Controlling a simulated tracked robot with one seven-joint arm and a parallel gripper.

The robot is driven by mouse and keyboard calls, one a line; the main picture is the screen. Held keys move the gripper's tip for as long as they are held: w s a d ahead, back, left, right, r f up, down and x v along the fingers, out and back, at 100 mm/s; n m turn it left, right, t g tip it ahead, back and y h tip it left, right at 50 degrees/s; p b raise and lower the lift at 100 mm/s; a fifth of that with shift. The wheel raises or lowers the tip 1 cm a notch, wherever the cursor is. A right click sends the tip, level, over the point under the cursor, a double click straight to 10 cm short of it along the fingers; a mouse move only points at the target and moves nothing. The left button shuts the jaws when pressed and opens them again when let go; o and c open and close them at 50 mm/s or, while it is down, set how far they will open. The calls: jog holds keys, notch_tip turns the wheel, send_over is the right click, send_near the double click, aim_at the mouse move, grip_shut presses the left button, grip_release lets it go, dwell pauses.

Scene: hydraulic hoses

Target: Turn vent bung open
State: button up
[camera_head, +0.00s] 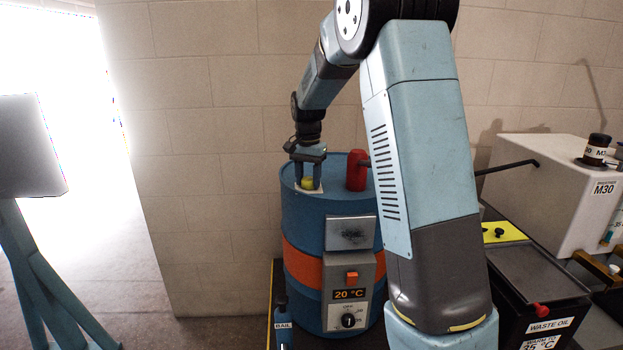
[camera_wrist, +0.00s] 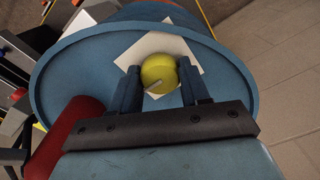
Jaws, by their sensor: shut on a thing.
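The vent bung is a round yellow cap (camera_wrist: 159,73) with a light mark on its top, on a white square plate on the blue drum's lid (camera_wrist: 75,70). In the head view the yellow cap (camera_head: 308,183) shows between my fingers at the left of the drum top. My gripper (camera_wrist: 158,85) is shut on the cap, one finger on each side, pointing down from above. It also shows in the head view (camera_head: 307,182). The fingers hide the cap's sides. I cannot tell from the mark how far the cap is turned.
A red fitting (camera_head: 356,170) stands on the drum lid to the right of my gripper. The drum (camera_head: 300,225) has an orange band and a control box (camera_head: 348,290) reading 20 °C. A white M30 tank (camera_head: 560,190) and a waste oil box (camera_head: 540,290) stand at right.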

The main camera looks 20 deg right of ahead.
aim_at(309, 179)
jog(key=shift+w+d+r, duration=0.1)
jog(key=o, duration=1.1)
jog(key=shift+c, duration=0.2)
notch_tip(309, 179, up, 14)
jog(key=shift+f, duration=0.25)
